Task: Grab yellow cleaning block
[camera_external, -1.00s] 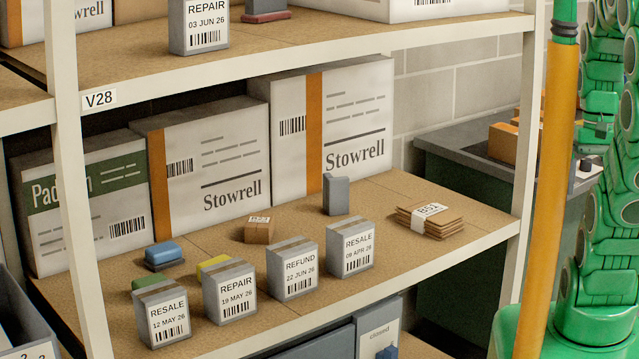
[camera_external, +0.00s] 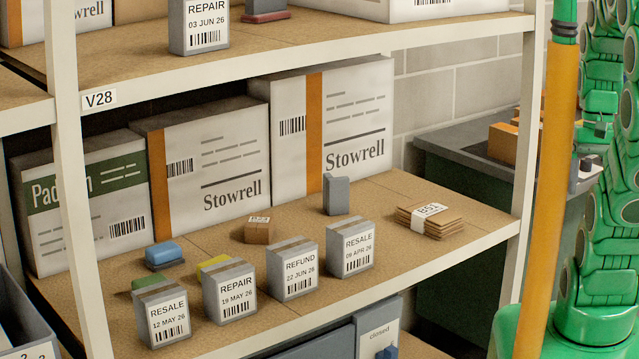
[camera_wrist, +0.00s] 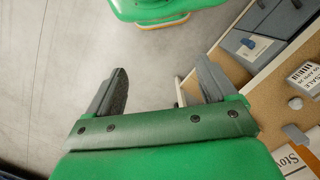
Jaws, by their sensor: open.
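The yellow cleaning block (camera_external: 213,263) lies on the middle shelf. Only its top and a bit of its side show, behind the grey box labelled REPAIR 19 MAY 26 (camera_external: 230,290). The wrist view does not show the yellow block. My gripper (camera_wrist: 162,75) is open in the wrist view, with nothing between its two dark fingers. It is over grey floor, to the left of the shelf edge in that view. The gripper cannot be made out clearly in the external view.
A green block (camera_external: 146,282) and a blue block (camera_external: 163,252) lie left of the yellow one. Boxes labelled RESALE (camera_external: 162,313) and REFUND (camera_external: 293,268) stand along the front. An upper shelf (camera_external: 300,40) is above. An orange-yellow post (camera_external: 550,190) stands at right.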

